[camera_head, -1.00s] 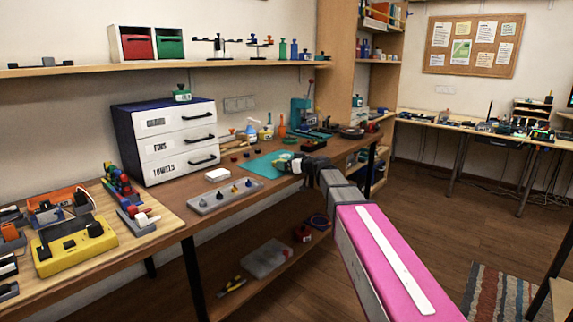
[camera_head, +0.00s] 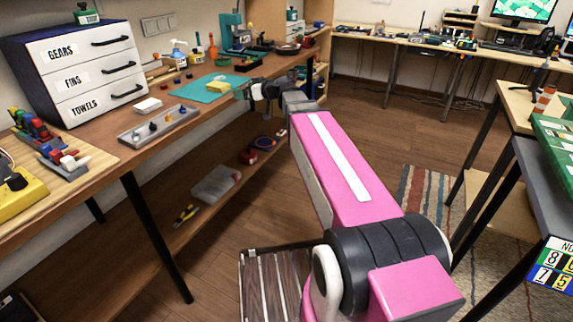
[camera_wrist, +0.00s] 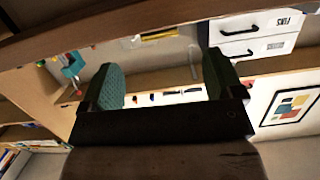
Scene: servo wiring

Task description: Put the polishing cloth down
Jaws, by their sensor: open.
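My gripper (camera_head: 242,91) is at the workbench, just right of a flat teal sheet (camera_head: 203,88) that lies on the bench top. I cannot tell whether this sheet is the polishing cloth or a mat. In the wrist view my gripper (camera_wrist: 165,78) is open, with its two green-padded fingers wide apart. I see nothing held between them. No other cloth can be made out in either view.
Bottles and a teal machine (camera_head: 232,32) stand behind. A lower shelf holds a clear bin (camera_head: 216,184).

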